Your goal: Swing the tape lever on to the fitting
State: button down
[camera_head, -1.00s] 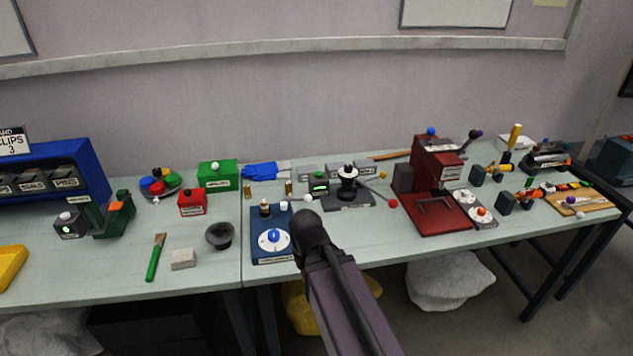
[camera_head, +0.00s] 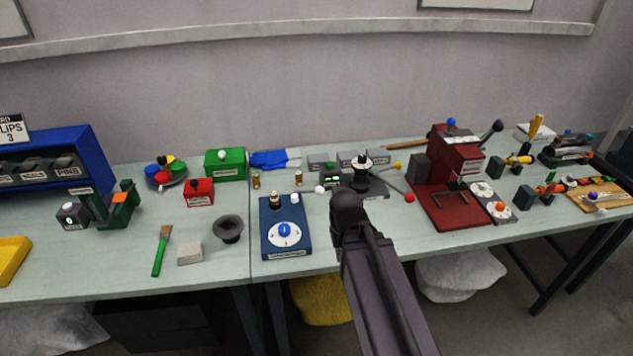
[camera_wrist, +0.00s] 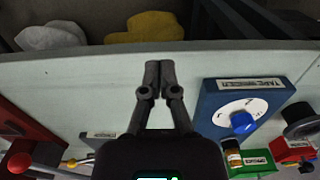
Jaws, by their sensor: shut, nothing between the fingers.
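A dark grey station (camera_head: 368,188) with an upright black-and-white post (camera_head: 361,170) stands mid-bench. A thin grey lever (camera_head: 393,184) runs from it to a red ball (camera_head: 408,198) at front right; I take this as the tape lever. I cannot make out a separate fitting at the post. The red ball also shows at the lower left of the wrist view (camera_wrist: 20,162). My gripper (camera_wrist: 159,72) is shut and empty over the bench near its front edge, apart from the lever. In the head view my arm hides the gripper fingers.
A blue box (camera_head: 284,226) with a white dial and blue knob stands just left of my arm. A red machine (camera_head: 452,180) stands close right of the lever. Small grey boxes stand behind the station. Bare bench lies around my fingers.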

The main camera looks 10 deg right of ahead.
jog(key=w+r+t+p, duration=0.1)
jog(key=w+r+p, duration=0.2)
jog(key=w, duration=0.7)
jog(key=w+a+r+t+p, duration=0.1)
jog(key=w+r+p, duration=0.3)
jog(key=w, duration=0.5)
jog(key=w+r+n+t+p, duration=0.1)
jog(key=w+r+p, duration=0.3)
jog(key=w, duration=0.6)
jog(key=shift+w+a+r+t, duration=0.2)
jog(key=shift+w+r+t, duration=0.15)
jog(key=shift+r+t, duration=0.25)
notch_tip(320, 180, down, 10)
jog(key=b, duration=1)
jog(key=shift+s, duration=0.25)
jog(key=shift+s+d, duration=0.1)
jog(key=shift+d, duration=0.2)
jog(key=shift+a, duration=0.1)
